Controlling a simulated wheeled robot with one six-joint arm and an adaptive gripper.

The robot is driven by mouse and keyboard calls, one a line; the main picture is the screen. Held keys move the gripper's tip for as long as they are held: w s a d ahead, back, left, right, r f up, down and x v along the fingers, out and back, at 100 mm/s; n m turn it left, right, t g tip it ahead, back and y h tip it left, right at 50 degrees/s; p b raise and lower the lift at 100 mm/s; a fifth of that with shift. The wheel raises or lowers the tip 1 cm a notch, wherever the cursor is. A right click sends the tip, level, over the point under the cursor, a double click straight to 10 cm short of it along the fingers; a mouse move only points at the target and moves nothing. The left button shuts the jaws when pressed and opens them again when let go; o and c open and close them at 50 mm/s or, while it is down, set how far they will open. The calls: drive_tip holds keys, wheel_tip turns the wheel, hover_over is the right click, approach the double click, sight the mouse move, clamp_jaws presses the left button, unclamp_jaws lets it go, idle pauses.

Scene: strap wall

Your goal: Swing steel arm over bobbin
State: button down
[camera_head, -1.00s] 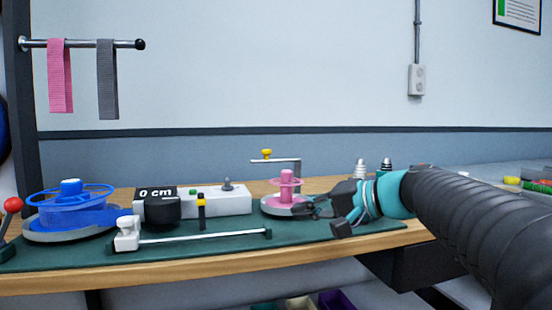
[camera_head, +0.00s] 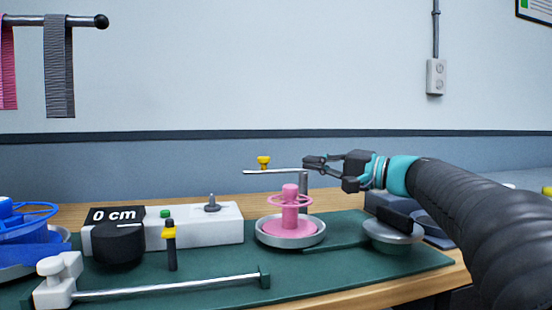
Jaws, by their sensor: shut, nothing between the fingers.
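The steel arm (camera_head: 275,171) is a thin level bar on an upright post (camera_head: 303,192), with a yellow knob (camera_head: 263,162) near its left end. The pink bobbin (camera_head: 290,213) stands upright in a round grey dish. In the picture the bar passes above the bobbin's top. The post stands behind the bobbin, and I cannot tell how far back the bar lies. My gripper (camera_head: 313,163) is shut and empty, its tips beside the bar's right end at the post top. Whether they touch it is unclear. The tips hide that end.
A white box with a "0 cm" display (camera_head: 115,215) and black knob stands left of the bobbin. A steel rod (camera_head: 170,287) lies in front. A blue reel (camera_head: 28,235) is at far left. A round grey piece (camera_head: 392,236) sits on the green mat below my gripper.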

drive_tip(key=p+x, duration=0.1)
drive_tip(key=x, duration=0.9)
drive_tip(key=shift+s+a, duration=0.1)
idle(0.4)
